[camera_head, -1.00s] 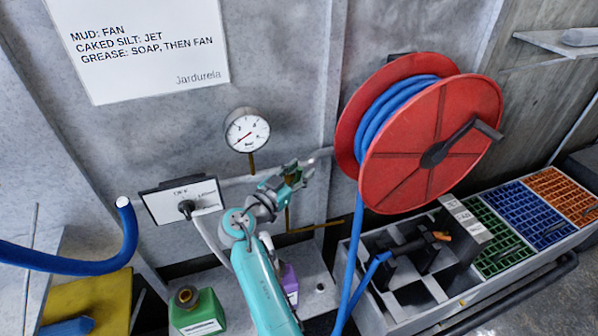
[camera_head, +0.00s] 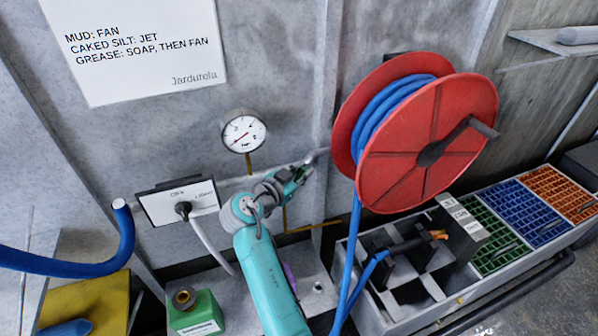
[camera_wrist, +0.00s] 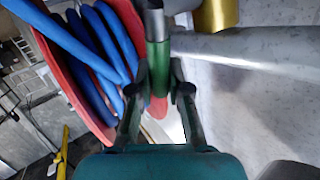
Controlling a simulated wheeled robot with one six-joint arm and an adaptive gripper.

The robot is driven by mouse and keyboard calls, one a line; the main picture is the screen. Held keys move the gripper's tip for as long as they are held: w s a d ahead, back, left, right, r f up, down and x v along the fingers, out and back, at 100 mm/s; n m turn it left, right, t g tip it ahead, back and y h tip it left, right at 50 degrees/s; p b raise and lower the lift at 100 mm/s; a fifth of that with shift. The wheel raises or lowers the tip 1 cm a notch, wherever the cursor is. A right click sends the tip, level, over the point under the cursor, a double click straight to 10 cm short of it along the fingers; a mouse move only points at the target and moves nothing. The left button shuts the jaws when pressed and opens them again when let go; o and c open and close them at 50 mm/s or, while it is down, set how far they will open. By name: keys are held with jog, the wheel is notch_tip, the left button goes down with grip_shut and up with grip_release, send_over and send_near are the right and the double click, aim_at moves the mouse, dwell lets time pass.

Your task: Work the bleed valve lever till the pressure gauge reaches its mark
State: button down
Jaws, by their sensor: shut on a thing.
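The round white pressure gauge (camera_head: 243,134) stands on a brass stem above the grey wall pipe. Its thin needle shows, but its reading and mark are too small to tell. In the head view my gripper (camera_head: 301,175) is at the pipe, right of and below the gauge; the lever is mostly hidden there.
A red hose reel (camera_head: 428,143) with blue hose stands close right of my gripper. A selector panel (camera_head: 177,202) with a black knob is at left. A green container (camera_head: 196,315) stands below. A divided tray (camera_head: 400,310) and coloured grates lie at lower right.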

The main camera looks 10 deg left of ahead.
jog(key=c, duration=1.1)
grip_release()
jog(key=v, duration=1.2)
